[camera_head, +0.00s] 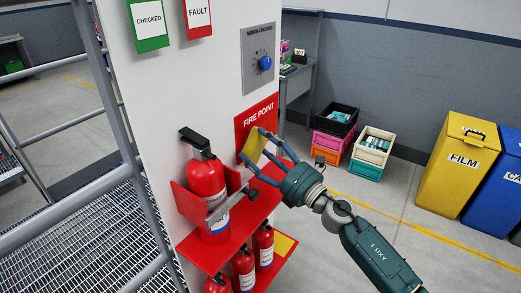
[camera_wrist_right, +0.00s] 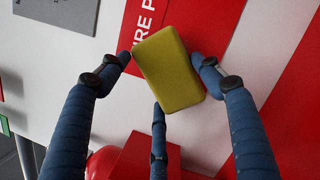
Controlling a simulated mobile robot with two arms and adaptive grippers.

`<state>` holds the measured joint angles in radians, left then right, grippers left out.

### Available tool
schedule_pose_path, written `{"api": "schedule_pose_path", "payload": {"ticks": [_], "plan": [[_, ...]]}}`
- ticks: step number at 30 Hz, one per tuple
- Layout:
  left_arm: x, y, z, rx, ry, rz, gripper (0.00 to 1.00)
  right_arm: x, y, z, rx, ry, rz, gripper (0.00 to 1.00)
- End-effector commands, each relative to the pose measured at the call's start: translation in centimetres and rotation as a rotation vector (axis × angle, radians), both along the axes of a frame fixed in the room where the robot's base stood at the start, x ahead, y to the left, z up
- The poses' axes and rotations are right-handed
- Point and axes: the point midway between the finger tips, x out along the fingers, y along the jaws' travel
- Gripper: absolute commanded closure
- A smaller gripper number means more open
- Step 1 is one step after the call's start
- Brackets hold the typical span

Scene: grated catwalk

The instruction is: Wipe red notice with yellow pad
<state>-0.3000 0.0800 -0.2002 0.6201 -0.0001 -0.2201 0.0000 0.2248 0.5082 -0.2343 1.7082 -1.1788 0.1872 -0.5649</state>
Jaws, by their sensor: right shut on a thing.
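The red notice (camera_head: 241,121), lettered "FIRE POINT", is on the white panel above the red shelf. In the right wrist view the notice (camera_wrist_right: 205,30) shows behind the pad, with part of its lettering covered. My right gripper (camera_head: 264,147) is shut on the yellow pad (camera_head: 253,146) and holds it in front of the notice's lower part. In the right wrist view the blue fingers hold the pad (camera_wrist_right: 168,70) from both sides, with a third finger below. I cannot tell whether the pad touches the notice. My left gripper is not in view.
A red fire extinguisher (camera_head: 207,190) stands in the red shelf (camera_head: 230,240) just left of my right gripper, with more extinguishers below. A dial plate (camera_head: 258,58) is above the notice. Crates (camera_head: 335,120) and a yellow FILM bin (camera_head: 458,165) stand on the right floor. A railing is at left.

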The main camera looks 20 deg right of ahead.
Motion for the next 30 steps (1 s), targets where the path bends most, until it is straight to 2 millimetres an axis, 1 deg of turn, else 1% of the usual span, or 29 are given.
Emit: {"api": "schedule_pose_path", "payload": {"ticks": [8, 30], "plan": [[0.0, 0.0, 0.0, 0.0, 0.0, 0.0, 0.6, 0.1, 0.1, 0.0, 0.0, 0.0, 0.0, 0.56], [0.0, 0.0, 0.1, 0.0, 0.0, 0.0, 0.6, 1.3, 1.0, 0.0, 0.001, 0.0, 0.0, 0.56]]}}
